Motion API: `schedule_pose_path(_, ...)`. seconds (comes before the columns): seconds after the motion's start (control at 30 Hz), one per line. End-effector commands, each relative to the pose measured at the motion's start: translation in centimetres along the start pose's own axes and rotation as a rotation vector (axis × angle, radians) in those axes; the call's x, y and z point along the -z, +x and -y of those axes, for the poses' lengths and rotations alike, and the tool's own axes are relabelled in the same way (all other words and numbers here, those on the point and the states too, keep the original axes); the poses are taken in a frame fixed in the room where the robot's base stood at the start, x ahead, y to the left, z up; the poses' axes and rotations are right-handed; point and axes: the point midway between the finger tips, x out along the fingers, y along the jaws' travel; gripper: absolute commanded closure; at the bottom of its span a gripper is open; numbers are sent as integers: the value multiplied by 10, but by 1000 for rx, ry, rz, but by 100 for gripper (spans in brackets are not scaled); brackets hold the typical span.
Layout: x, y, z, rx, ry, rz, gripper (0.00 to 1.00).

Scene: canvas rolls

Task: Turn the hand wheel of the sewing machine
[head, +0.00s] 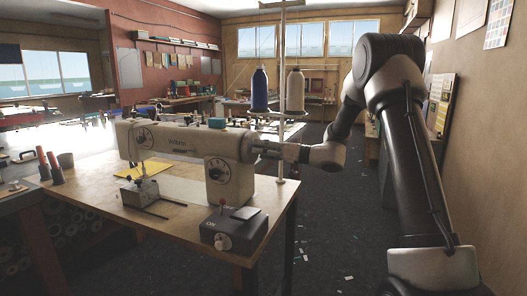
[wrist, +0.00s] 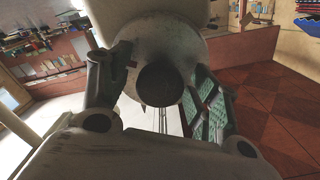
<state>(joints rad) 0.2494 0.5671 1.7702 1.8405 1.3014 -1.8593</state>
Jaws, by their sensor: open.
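The white sewing machine (head: 185,142) stands on a wooden table. Its hand wheel (head: 248,147) is at the machine's right end and is partly hidden by my gripper (head: 264,149), which reaches in from the right. In the wrist view the pale round wheel (wrist: 172,35) with its dark hub (wrist: 160,84) faces the camera. My gripper (wrist: 162,72) is open, with one finger to the left of the hub and one to its right. I cannot tell whether either finger touches the wheel.
Thread cones, one blue (head: 260,90) and one white (head: 295,90), stand on a rack behind the gripper. A dark control box (head: 234,228) sits at the table's front right corner. Yellow cloth (head: 153,169) lies under the machine. The dark floor (head: 325,240) right of the table is mostly clear.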

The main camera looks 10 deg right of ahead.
Motion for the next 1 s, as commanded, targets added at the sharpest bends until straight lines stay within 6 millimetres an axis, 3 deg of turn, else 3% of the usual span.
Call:
schedule_pose_path(0.1, 0, 0, 0, 0, 0, 0, 40)
schedule_pose_path(0.37, 0, 0, 0, 0, 0, 0, 85)
schedule_pose_path(0.67, 0, -1, 0, -1, 26, 0, 85)
schedule_pose_path(1.0, 0, -1, 0, -1, 225, 0, 85)
